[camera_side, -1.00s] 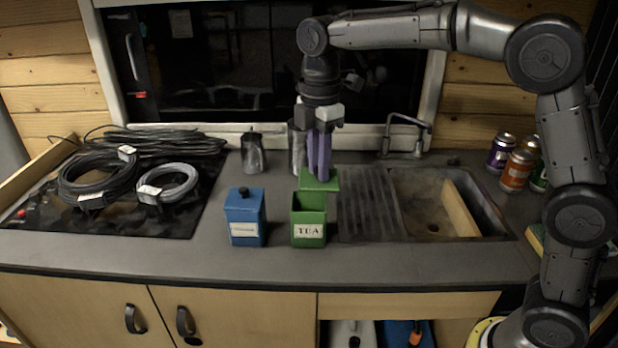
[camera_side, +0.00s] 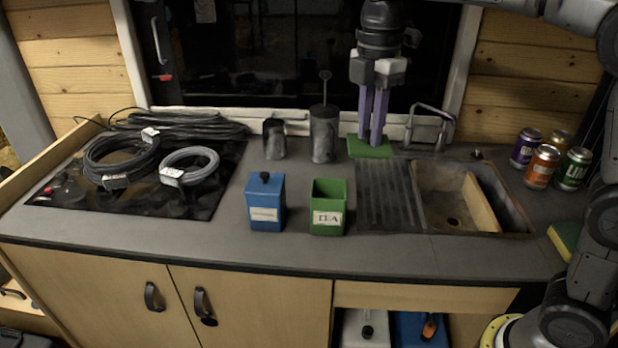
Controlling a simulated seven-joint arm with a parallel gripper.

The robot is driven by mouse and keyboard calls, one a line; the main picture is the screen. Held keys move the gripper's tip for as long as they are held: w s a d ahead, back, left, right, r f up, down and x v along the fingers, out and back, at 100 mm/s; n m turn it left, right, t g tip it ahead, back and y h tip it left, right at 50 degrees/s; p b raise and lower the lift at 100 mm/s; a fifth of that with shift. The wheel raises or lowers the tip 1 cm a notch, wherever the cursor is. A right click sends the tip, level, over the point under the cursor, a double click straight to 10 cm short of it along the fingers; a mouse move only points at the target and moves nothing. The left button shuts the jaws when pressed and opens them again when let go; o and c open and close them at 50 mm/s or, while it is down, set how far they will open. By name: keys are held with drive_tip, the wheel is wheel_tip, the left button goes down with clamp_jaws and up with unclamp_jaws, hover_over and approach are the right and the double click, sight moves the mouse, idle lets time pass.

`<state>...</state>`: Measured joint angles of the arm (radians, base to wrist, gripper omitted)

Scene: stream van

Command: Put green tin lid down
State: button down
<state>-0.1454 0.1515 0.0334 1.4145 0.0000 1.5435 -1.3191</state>
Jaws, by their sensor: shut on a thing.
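The green tin lid (camera_side: 357,150) is a flat green square behind and to the right of the open green tin (camera_side: 328,216), which is labelled TEA. My gripper (camera_side: 372,140) points down from above with its purple fingers shut on the lid. The part between the fingers is hidden. The lid looks level, near the back end of the ribbed drainboard. I cannot tell whether it touches the counter or hangs just above it. The tin stands upright.
A blue lidded tin (camera_side: 266,214) stands left of the green tin. A dark mug (camera_side: 274,140) and French press (camera_side: 323,136) stand behind. The sink (camera_side: 440,211), tap (camera_side: 430,126) and several cans (camera_side: 541,167) are right. Coiled cables (camera_side: 120,163) cover the hob. The front counter is clear.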

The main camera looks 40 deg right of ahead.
drive_tip(key=shift+m, duration=0.3)
drive_tip(key=w+f, duration=0.5)
drive_tip(key=w, duration=0.2)
drive_tip(key=w+d+f, duration=0.1)
drive_tip(key=w+f, duration=0.5)
drive_tip(key=w, duration=0.1)
drive_tip(key=w+d+f, duration=0.1)
drive_tip(key=w+f, duration=0.4)
drive_tip(key=w, duration=0.2)
drive_tip(key=shift+w+f, duration=0.2)
drive_tip(key=shift+f, duration=0.2)
drive_tip(key=shift+w+f, duration=0.45)
drive_tip(key=shift+f, duration=1.7)
drive_tip(key=c, duration=0.8)
unclamp_jaws()
drive_tip(key=shift+f, duration=0.15)
drive_tip(key=shift+o, duration=0.2)
